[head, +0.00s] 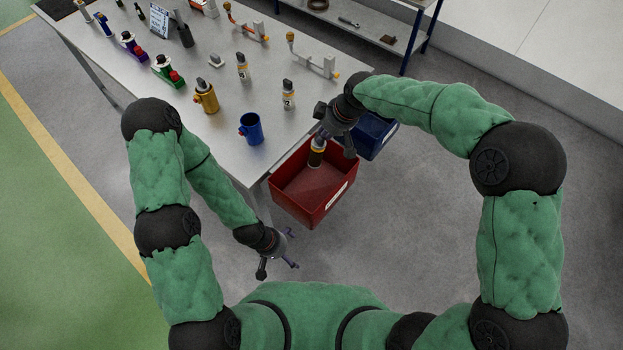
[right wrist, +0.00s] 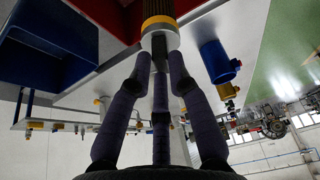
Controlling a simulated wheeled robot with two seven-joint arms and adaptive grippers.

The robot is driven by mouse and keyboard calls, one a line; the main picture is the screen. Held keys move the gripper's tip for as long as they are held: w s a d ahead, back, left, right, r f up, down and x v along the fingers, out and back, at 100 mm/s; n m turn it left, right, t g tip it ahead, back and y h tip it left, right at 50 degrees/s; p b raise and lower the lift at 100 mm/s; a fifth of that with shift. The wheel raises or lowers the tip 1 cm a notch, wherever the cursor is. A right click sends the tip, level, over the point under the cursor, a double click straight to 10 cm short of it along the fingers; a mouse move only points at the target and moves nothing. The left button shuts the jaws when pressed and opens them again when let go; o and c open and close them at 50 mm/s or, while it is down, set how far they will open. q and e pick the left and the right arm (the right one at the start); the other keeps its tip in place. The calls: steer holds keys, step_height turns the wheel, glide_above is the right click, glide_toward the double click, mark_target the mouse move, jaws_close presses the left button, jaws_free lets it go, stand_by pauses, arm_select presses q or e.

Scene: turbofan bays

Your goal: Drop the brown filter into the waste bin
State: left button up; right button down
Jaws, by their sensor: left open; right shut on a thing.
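My right gripper (head: 336,135) is shut on the brown filter (head: 316,154) and holds it upright over the opening of the red bin (head: 322,207). In the right wrist view the fingers close around the pale end of the filter (right wrist: 158,22), beside its yellow band, and its brown body runs out of the top edge. The red bin hangs at the near right edge of the workbench and its visible floor looks empty. My left gripper (head: 280,255) is open and empty, low over the floor at the bench's near end.
A blue bin (head: 373,137) sits just behind the red one. The metal workbench (head: 215,145) carries a blue cup (head: 252,129), a yellow cup (head: 206,98), two more filters (head: 288,95) and several fittings. A shelf (head: 370,25) stands at the back. Floor on the right is clear.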

steer(key=shift+s+d+f, duration=0.4)
steer(key=shift+d+f, duration=0.1)
steer(key=shift+d, duration=0.05)
steer(key=shift+f, duration=0.2)
step_height(320, 180, down, 6)
steer(key=b, duration=0.3)
steer(key=shift+r+b, duration=0.15)
steer(key=shift+b, duration=0.2)
steer(key=c, duration=1.1)
jaws_free()
steer(key=v, duration=1.2)
steer(key=shift+d, duration=0.1)
